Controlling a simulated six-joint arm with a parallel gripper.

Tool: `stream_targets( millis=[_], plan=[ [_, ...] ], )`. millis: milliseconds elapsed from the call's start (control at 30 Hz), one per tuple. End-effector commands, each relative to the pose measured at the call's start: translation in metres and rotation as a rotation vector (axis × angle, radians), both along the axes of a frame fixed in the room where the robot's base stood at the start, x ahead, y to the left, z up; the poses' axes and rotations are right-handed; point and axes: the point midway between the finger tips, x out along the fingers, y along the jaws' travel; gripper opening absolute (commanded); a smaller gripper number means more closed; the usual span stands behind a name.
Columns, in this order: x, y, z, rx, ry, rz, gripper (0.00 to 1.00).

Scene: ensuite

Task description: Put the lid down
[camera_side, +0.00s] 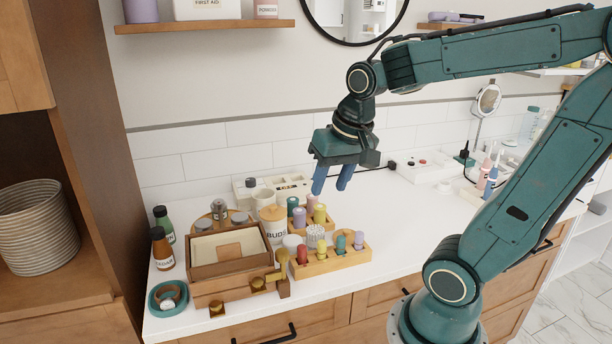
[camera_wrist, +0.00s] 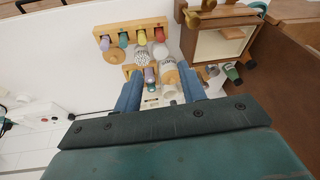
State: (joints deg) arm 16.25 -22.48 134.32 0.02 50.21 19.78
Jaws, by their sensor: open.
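A brown wooden box (camera_side: 205,272) stands at the left of the counter, its pale inside showing; it also shows at the upper right of the wrist view (camera_wrist: 190,38). I cannot tell which of its raised parts is a hinged lid. A jar marked BUDS (camera_side: 273,231) stands right of the box with a round wooden lid (camera_side: 272,212) on top. A round tan disc (camera_wrist: 115,57) lies beside the cotton-bud holder (camera_wrist: 141,56) in the wrist view. My gripper (camera_side: 329,190) is open and empty, above and behind the bottles, touching nothing; its blue fingers show in the wrist view (camera_wrist: 160,92).
A wooden rack (camera_side: 325,263) of coloured-top bottles lies right of the box. Brown and green bottles (camera_side: 162,248) and a teal dish (camera_side: 168,297) stand at the left end. The counter's right middle (camera_side: 420,230) is clear.

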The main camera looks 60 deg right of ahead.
Motion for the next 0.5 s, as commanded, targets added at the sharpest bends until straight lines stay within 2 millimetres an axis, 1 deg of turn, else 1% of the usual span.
stream_targets(
  millis=[33,200,333,500],
  plan=[
    [-0.007,0.011,0.004,-0.017,-0.022,0.072,0.41],
    [-0.030,0.041,0.012,-0.078,-0.079,0.306,0.41],
    [-0.045,0.057,0.014,-0.118,-0.119,0.454,0.41],
    [-0.058,0.068,0.015,-0.152,-0.150,0.572,0.41]
  ],
)
